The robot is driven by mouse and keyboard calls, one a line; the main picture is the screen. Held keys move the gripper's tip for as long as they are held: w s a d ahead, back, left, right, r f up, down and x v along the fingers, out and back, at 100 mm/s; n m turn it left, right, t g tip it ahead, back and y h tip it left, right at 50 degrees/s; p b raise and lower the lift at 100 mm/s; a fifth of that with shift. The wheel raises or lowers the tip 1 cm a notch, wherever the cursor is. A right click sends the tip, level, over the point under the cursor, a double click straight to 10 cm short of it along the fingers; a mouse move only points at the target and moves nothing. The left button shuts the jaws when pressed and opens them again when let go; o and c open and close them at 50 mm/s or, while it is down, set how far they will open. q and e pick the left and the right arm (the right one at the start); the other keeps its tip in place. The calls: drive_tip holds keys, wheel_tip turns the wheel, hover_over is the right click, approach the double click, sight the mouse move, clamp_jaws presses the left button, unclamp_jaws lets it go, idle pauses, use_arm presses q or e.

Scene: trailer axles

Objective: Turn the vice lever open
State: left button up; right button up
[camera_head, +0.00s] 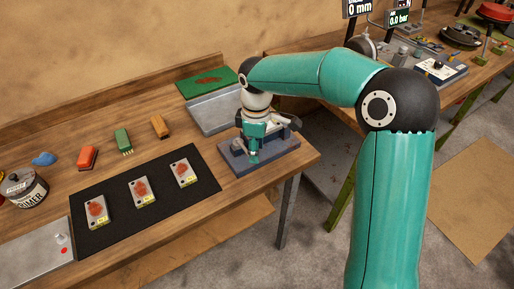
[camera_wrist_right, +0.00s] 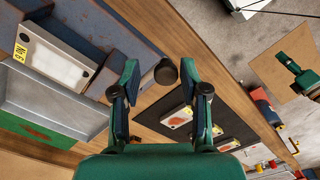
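The blue-grey vice (camera_head: 287,156) stands near the right end of the wooden bench, partly hidden behind my right gripper (camera_head: 253,157). In the right wrist view the vice body (camera_wrist_right: 108,28) is at the upper left, with a pale plate tagged "No 6" (camera_wrist_right: 58,60) at it. The vice lever shows as a bar with a round dark knob (camera_wrist_right: 166,72). My right gripper (camera_wrist_right: 160,70) is open, with one finger on each side of the lever knob. I cannot tell whether a finger touches it.
A grey tray (camera_head: 208,116) and a green mat (camera_head: 200,82) lie behind the vice. A black mat (camera_head: 150,222) with several small plates lies to its left. Colored brushes (camera_head: 124,141) lie behind that mat. A second bench (camera_head: 470,88) stands at the right.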

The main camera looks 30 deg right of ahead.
idle(0.3)
wheel_tip(320, 180, up, 12)
idle(0.5)
drive_tip(key=shift+f, duration=0.1)
idle(0.3)
